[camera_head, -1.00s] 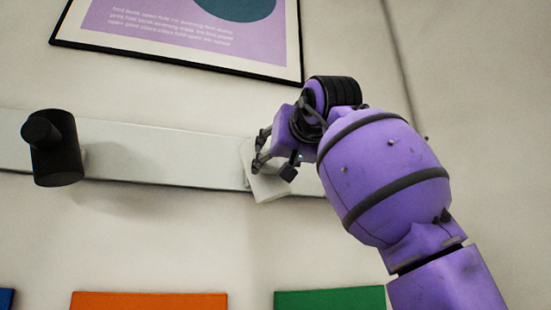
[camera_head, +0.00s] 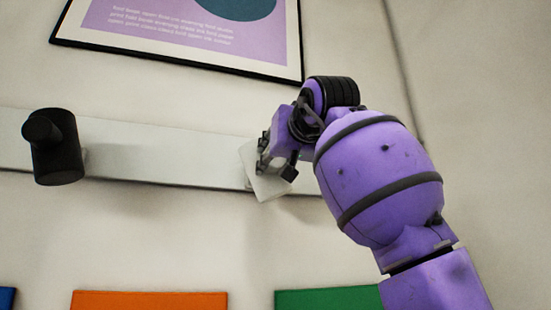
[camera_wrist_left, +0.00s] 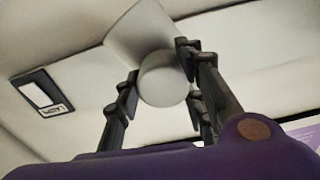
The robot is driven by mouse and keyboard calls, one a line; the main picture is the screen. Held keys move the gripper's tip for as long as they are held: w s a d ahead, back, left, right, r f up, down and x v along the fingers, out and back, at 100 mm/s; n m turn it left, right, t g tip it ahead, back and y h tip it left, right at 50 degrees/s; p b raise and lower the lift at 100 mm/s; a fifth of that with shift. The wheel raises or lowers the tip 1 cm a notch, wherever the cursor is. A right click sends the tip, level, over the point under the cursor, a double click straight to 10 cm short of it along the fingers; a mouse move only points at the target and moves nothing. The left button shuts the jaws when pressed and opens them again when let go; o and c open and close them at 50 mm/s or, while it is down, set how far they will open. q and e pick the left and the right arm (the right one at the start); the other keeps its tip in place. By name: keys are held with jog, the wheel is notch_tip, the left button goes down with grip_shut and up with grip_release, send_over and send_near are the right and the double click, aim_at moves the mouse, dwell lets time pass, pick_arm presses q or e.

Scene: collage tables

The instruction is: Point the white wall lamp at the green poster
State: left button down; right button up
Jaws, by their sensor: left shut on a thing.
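The white wall lamp (camera_head: 267,184) is on the pale wall rail, right of centre in the head view. Its pale square part looks tilted, and my gripper hides much of it. My left gripper (camera_head: 264,158) is shut on the lamp. In the left wrist view its dark fingers (camera_wrist_left: 160,90) flank the lamp's round white part (camera_wrist_left: 164,79), with a flat white piece behind. The green poster (camera_head: 330,299) is at the bottom edge, below and right of the lamp, cut off by the frame. Which way the lamp faces is hard to tell. My right gripper is out of view.
A black wall lamp (camera_head: 57,148) is on the same rail (camera_head: 160,155) at left. An orange poster (camera_head: 148,301) and a blue corner (camera_head: 5,298) are along the bottom edge. A framed purple poster (camera_head: 170,35) hangs above. The wall between is bare.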

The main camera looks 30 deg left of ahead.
pick_arm(q)
jog(key=shift+r, duration=0.1)
jog(key=c, duration=1.6)
grip_release()
jog(key=o, duration=0.4)
jog(key=shift+w+d, duration=0.1)
jog(key=v, duration=1.2)
